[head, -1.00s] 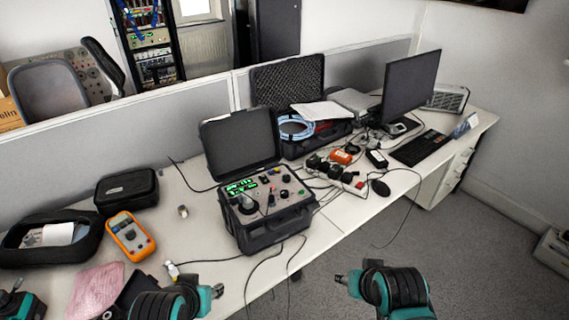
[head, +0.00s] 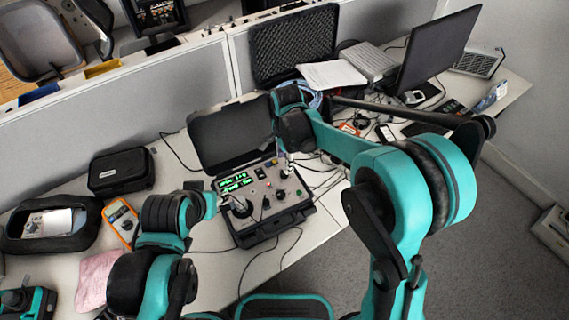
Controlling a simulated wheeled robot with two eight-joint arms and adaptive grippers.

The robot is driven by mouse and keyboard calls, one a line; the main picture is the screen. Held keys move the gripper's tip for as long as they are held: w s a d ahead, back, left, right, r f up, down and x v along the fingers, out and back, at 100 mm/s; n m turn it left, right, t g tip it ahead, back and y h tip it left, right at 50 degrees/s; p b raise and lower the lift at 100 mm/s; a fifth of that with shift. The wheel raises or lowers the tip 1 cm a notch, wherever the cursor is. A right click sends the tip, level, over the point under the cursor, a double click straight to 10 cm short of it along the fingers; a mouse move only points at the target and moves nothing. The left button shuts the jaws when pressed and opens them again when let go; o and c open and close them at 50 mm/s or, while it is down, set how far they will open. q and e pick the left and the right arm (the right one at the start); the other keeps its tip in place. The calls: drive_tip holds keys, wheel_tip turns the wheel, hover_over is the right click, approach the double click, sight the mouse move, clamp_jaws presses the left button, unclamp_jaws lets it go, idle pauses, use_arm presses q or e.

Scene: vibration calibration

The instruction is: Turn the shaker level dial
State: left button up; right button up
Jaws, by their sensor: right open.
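The calibrator case (head: 262,227) stands open on the desk with its lid (head: 228,135) raised. Its panel carries a lit green display (head: 236,182), a large dark round part (head: 240,208) and several small knobs and sockets. I cannot tell which knob is the shaker level dial. My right gripper (head: 288,168) is open and points down over the right part of the panel, seemingly empty. Contact with a knob cannot be made out. My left gripper (head: 222,203) is at the panel's left edge; its fingers are too small to read.
An orange multimeter (head: 121,221), a black pouch (head: 121,172) and a pink cloth (head: 97,279) lie left of the case. Loose cables (head: 262,262) run in front of it. A monitor (head: 436,48) and a foam-lined case (head: 293,47) stand behind, at right.

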sight(284, 173)
wheel_tip(284, 173, down, 6)
drive_tip(key=shift+w+f+b, duration=0.1)
drive_tip(key=shift+f+b, duration=0.15)
drive_tip(key=shift+b, duration=0.55)
drive_tip(key=shift+c, duration=0.3)
clamp_jaws()
